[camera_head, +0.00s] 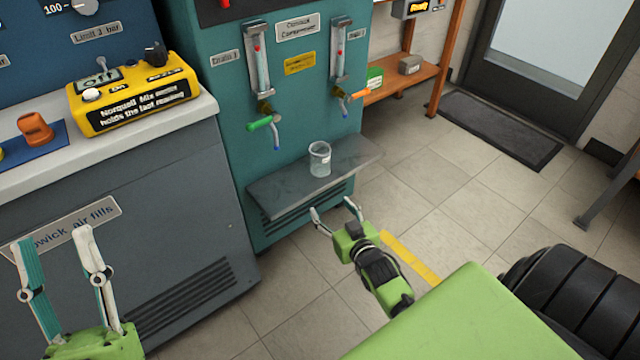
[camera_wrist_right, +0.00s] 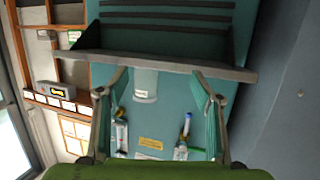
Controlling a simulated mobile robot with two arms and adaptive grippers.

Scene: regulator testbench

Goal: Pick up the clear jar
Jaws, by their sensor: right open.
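The clear jar (camera_head: 320,160) stands upright on the small dark shelf (camera_head: 275,190) at the front of the teal compressor cabinet. My right gripper (camera_head: 333,208) is open and empty, just in front of and below the shelf edge, apart from the jar. In the right wrist view the picture is upside down; the jar (camera_wrist_right: 146,84) shows between the open fingers (camera_wrist_right: 160,80), nearer the left finger, beyond the shelf edge (camera_wrist_right: 170,64). My left gripper (camera_head: 52,240) is open and empty at the lower left of the head view, far from the jar.
Above the jar, a green-handled tap (camera_head: 262,123) and an orange-handled tap (camera_head: 358,95) stick out from the cabinet. A grey bench with a yellow tester box (camera_head: 135,95) stands at left. Open tiled floor lies right of the shelf.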

